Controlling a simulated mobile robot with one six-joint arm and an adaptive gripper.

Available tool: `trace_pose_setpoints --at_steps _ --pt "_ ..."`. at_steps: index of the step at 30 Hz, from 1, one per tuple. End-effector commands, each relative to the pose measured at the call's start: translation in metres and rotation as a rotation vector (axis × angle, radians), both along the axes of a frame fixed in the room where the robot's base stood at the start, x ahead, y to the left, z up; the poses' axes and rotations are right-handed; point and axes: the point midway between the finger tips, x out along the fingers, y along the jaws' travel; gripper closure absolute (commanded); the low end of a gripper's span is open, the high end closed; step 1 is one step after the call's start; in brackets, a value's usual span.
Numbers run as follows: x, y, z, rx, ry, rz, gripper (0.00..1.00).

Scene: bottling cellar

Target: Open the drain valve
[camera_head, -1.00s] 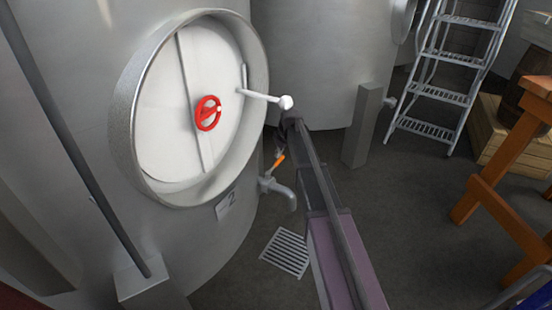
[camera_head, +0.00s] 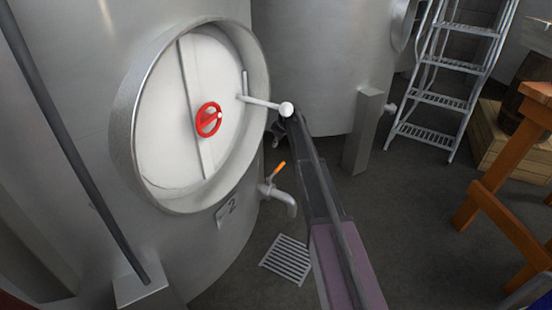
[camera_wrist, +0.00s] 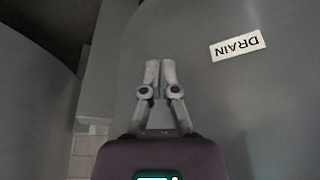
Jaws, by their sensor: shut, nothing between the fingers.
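The drain valve (camera_head: 278,192) is a grey tap with a downturned spout, low on the front of the large steel tank. Its orange lever (camera_head: 278,171) is tilted up and to the right. My gripper (camera_head: 277,130) is small, dark and partly hidden behind my arm in the head view, above the lever and apart from it. In the wrist view my gripper (camera_wrist: 160,68) is shut and empty, its fingertips together in front of the grey tank wall. A white DRAIN label (camera_wrist: 237,46) shows upside down to its right. The tap is not visible in the wrist view.
The tank's round door (camera_head: 165,130) carries a red handwheel (camera_head: 208,119) and a white bar handle (camera_head: 266,103) close to my arm. A floor grate (camera_head: 287,259) lies below the spout. A grey post (camera_head: 363,132), a ladder (camera_head: 440,100) and an orange wooden frame (camera_head: 500,210) stand to the right.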

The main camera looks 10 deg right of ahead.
Motion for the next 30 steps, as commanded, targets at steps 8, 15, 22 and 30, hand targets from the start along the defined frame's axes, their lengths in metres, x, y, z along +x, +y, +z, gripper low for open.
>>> trace_pose_setpoints --at_steps 8,15,22,30 --pt "0.002 0.002 -0.010 0.000 0.000 0.000 1.00" --pt "0.006 0.007 -0.027 -0.001 0.001 0.000 1.00" --pt "0.010 0.011 -0.044 -0.001 0.001 0.000 1.00" --pt "0.014 0.017 -0.064 -0.001 0.001 0.000 1.00"
